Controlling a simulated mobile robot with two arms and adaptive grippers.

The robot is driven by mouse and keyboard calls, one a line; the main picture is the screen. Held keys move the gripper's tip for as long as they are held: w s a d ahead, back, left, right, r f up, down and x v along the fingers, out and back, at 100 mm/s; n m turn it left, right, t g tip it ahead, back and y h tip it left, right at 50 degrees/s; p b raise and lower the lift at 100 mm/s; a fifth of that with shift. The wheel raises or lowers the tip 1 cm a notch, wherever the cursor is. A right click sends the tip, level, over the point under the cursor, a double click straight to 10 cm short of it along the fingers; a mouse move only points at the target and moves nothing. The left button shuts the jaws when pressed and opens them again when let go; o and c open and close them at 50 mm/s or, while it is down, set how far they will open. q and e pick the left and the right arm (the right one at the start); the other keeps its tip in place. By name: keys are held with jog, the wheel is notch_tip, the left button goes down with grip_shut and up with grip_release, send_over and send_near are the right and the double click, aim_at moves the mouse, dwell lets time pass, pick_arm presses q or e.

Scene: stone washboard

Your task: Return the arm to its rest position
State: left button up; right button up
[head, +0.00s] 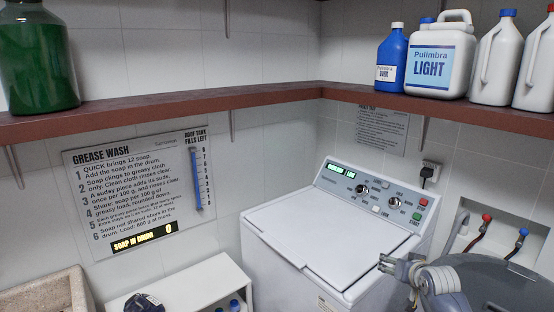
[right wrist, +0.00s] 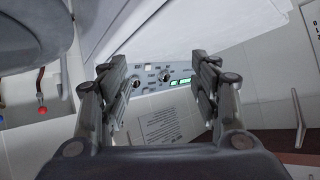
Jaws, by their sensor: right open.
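My right gripper (head: 398,268) is in the lower right of the head view, in front of the washer's right side. In the right wrist view its two fingers stand wide apart, and the gripper (right wrist: 160,80) is open with nothing between them. The white washing machine (head: 310,240) stands in the corner with its lid shut. Its control panel (head: 372,194) shows between and behind the fingers in the wrist view (right wrist: 165,78). I do not see my left gripper clearly in either view.
A red-brown shelf (head: 250,96) carries a green jug (head: 38,60), a blue bottle (head: 392,62) and white jugs (head: 442,58). A low white cabinet (head: 190,275) and stone basin (head: 45,295) stand left. A dark object (head: 145,303) is partly cut off. Taps (head: 487,220) are at right.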

jog(key=w+r+n+t, duration=0.4)
jog(key=r+n+t, duration=0.25)
jog(key=r, duration=0.75)
jog(key=s+a+f+g+b, duration=0.1)
jog(key=s+f+g, duration=0.15)
jog(key=f, duration=1.15)
jog(key=s+f+g+b, duration=0.1)
jog(key=s+f, duration=0.3)
jog(key=f, duration=1)
jog(key=s+a+f+g+b, duration=0.1)
jog(key=s+a+f+g, duration=0.15)
jog(key=s+f, duration=0.85)
jog(key=s+a+f+g+b, duration=0.1)
jog(key=s+f+g+b, duration=0.15)
jog(key=s+f, duration=0.85)
jog(key=s+a+f+g+b, duration=0.1)
jog(key=s+a+f+g, duration=0.25)
jog(key=s+f, duration=1.45)
jog(key=s+a+f+g, duration=0.1)
jog(key=s+f, duration=0.3)
jog(key=s, duration=0.7)
jog(key=s+a+f+m+g+b, duration=0.1)
jog(key=s+f+g, duration=0.3)
jog(key=s, duration=0.8)
jog(key=shift+s+a+f+b, duration=0.3)
jog(key=shift+a+f, duration=0.2)
jog(key=shift+a, duration=0.1)
